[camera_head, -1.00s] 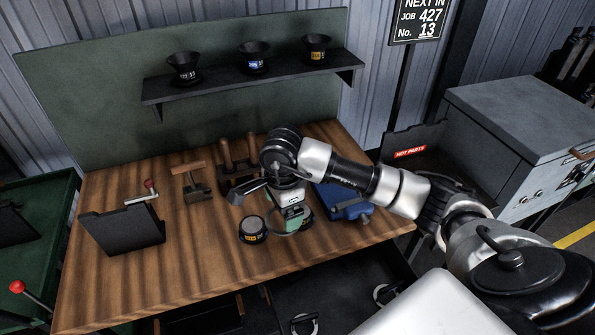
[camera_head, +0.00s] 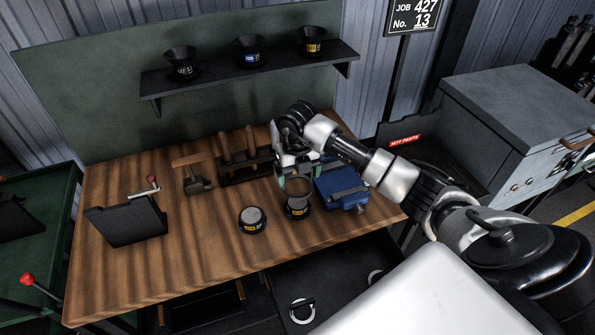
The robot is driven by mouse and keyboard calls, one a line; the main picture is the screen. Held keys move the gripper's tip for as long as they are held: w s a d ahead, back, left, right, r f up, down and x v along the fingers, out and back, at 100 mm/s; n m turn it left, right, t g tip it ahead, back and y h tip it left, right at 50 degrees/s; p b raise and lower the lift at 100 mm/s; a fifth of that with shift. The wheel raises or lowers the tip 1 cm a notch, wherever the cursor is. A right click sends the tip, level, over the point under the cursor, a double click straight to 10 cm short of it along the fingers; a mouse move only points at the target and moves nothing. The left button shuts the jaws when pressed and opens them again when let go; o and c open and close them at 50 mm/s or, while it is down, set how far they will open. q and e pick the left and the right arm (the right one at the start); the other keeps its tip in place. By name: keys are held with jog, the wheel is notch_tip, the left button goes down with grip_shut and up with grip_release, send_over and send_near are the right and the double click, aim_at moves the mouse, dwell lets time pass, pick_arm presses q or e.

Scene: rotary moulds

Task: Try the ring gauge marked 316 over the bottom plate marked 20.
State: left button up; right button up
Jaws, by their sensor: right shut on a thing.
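My right gripper (camera_head: 295,182) has green fingertips and is at the right plate, shut on what looks like a thin ring gauge (camera_head: 298,187). The ring shows over that plate; I cannot tell whether it touches it, and its mark is not readable. Other ring gauges lie in the open drawer, one at the front (camera_head: 302,311) and one farther right (camera_head: 375,277). My left gripper is out of view.
A blue vise (camera_head: 340,188) stands close right of the right plate. A tool rack (camera_head: 243,168), a wooden-handled tool (camera_head: 195,178) and a dark angled plate (camera_head: 127,222) stand on the bench. The shelf (camera_head: 250,76) holds three black funnel-shaped parts. The bench's front left is clear.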

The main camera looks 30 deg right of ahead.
jog(key=b, duration=0.3)
send_over(297, 201)
jog(key=shift+s+f, duration=0.1)
jog(key=shift+f, duration=2.4)
jog(key=shift+f+b, duration=1.6)
jog(key=shift+f, duration=0.2)
dwell(0.7)
jog(key=shift+r, duration=0.15)
dwell(0.3)
notch_tip(297, 201, up, 7)
jog(key=p, duration=0.5)
dwell(1.1)
jog(key=shift+r, duration=0.1)
